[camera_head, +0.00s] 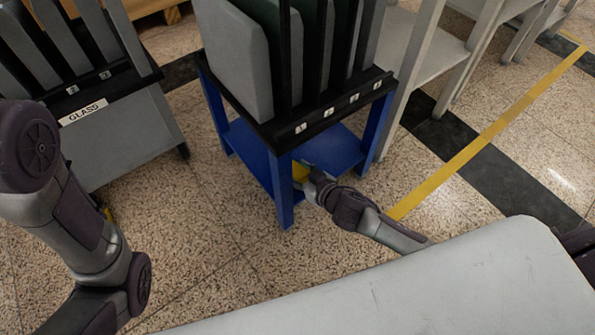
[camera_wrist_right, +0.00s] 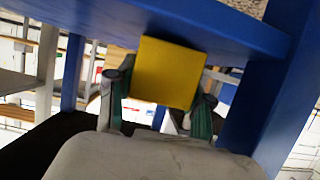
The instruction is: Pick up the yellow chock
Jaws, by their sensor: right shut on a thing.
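The yellow chock (camera_head: 300,171) shows in the head view at the lower part of the blue stand, partly hidden by a stand leg and my right gripper. In the right wrist view the chock (camera_wrist_right: 166,72) is a flat yellow block between the two fingers. My right gripper (camera_head: 309,179) reaches in beside the front leg. In the wrist view the right gripper (camera_wrist_right: 160,100) is shut on the chock, with a finger at each side. The chock is close to a blue part of the stand; I cannot tell whether they touch. My left gripper is out of view.
The blue stand (camera_head: 283,192) carries a black rack (camera_head: 330,108) with grey panels. A rack labelled GLASS (camera_head: 125,150) stands at left. Grey shelving (camera_head: 410,60) is behind at right. Speckled floor (camera_head: 215,235) is clear between the racks.

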